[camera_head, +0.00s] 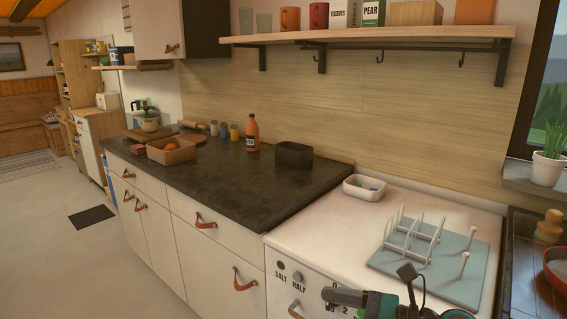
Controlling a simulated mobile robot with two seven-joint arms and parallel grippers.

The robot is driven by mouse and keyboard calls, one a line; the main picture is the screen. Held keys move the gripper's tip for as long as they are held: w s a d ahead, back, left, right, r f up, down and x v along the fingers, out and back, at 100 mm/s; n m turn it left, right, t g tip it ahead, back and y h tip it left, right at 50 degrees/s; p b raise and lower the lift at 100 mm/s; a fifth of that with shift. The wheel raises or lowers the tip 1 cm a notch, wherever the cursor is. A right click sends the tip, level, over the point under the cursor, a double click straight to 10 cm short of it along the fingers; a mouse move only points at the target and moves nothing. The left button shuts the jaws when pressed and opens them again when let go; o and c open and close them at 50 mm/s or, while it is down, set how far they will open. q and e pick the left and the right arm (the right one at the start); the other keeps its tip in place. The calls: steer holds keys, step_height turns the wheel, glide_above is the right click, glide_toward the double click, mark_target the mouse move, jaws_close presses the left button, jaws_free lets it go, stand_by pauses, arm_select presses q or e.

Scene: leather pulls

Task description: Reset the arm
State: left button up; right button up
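Part of one of my arms, dark with teal sections, shows at the bottom right edge in front of the white counter; I take it to be the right arm. Its end, the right gripper (384,297), is partly cut off by the frame, and I cannot tell whether its fingers are open or shut. No held object is visible there. My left arm and gripper are not in view.
A blue-grey drying rack (452,283) stands close behind my arm on the white counter (318,238). A white dish (364,187) sits farther back. The dark worktop (215,188) holds a bottle (252,133), black bin (294,155) and basket (171,152). Floor at left is open.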

steer(key=s+d+f+n+t+h, duration=0.3)
steer(key=f+n+h, duration=0.3)
steer(key=n, duration=1)
steer(key=s+d+f+n+t+h, duration=0.4)
steer(key=f+n, duration=0.6)
steer(key=n, duration=0.7)
steer(key=shift+s+d+t+h, duration=0.3)
steer(key=shift+s+d+h, duration=0.5)
steer(key=shift+h, duration=0.4)
steer(key=s+f+m+g, duration=0.1)
steer(key=s+f+m, duration=0.1)
steer(key=s+f+m+g, duration=0.1)
steer(key=s+m, duration=0.1)
steer(key=s+f+m+g+h, duration=0.1)
steer(key=s+f, duration=0.1)
steer(key=shift+s+d+f+m, duration=0.2)
steer(key=shift+d+f+m, duration=0.15)
steer(key=shift+d+m, duration=0.05)
steer(key=shift+c, duration=0.2)
